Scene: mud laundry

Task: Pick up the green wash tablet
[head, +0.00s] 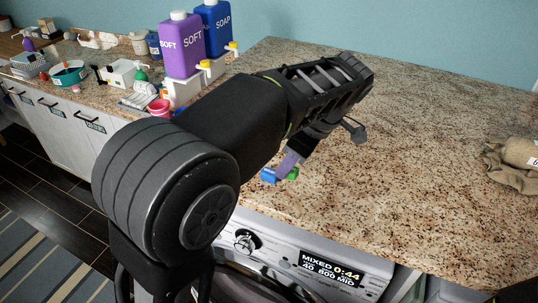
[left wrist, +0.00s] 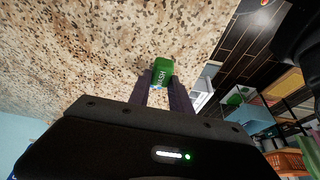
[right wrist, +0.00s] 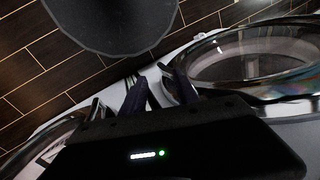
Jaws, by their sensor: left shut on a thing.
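The green wash tablet (left wrist: 162,72) is a small green block with white lettering, seen between the fingertips in the left wrist view. My left gripper (left wrist: 160,88) is shut on it, one dark finger on each side. In the head view, the green end of the tablet (head: 293,173) shows beside the left fingers, near the counter's front edge. A blue part shows on their other side; I cannot tell whether it belongs to the tablet. My right gripper (right wrist: 160,88) is open and empty, near a round washer door; it is not seen in the head view.
The speckled stone counter (head: 420,150) is mostly clear. A washing machine (head: 320,262) stands under its front edge. A purple SOFT bottle (head: 181,45) and a blue SOAP bottle (head: 214,30) stand at the back left. A brown cloth (head: 512,178) lies at the right.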

